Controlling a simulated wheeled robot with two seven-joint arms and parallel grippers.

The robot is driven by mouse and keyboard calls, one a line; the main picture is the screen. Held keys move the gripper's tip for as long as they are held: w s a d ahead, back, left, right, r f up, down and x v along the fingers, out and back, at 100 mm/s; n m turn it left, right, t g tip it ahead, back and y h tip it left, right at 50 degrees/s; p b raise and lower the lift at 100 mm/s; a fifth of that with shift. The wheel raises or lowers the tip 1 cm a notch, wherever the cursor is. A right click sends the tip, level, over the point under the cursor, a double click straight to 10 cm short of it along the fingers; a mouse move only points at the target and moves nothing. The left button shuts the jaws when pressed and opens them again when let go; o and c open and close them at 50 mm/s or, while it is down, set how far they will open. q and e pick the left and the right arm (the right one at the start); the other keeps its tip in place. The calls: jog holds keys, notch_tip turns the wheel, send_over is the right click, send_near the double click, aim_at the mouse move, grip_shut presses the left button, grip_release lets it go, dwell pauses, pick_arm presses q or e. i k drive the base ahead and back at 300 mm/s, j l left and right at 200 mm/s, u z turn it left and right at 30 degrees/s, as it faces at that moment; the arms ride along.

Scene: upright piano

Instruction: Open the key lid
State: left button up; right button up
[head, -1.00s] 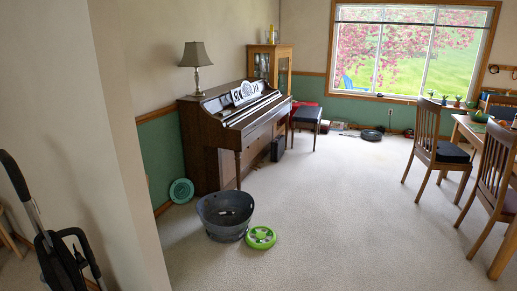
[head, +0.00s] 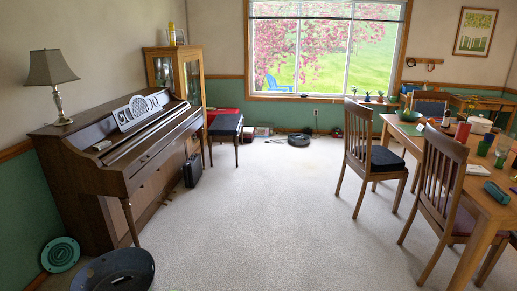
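The dark brown upright piano (head: 95,180) stands against the left wall in the head view, seen at an angle from its right front. Its key lid area (head: 150,138) is a long dark band edged by thin pale strips, below a white ornate music panel (head: 140,110). It is too small to tell how far the lid is folded. Neither of my grippers is in view, and nothing touches the piano's front.
A dark piano bench (head: 226,125) stands beyond the piano's far end. Chairs (head: 365,150) and a table (head: 480,200) fill the right; carpet (head: 245,220) between is clear.

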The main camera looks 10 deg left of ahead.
aim_at(135, 153)
jog(key=i, duration=2.3)
jog(key=i+j+u, duration=0.1)
jog(key=i+u, duration=0.3)
jog(key=i, duration=0.15)
jog(key=i+u, duration=0.4)
jog(key=i, duration=0.15)
jog(key=i+l+u, duration=0.3)
jog(key=i+u, duration=0.15)
jog(key=i, duration=0.05)
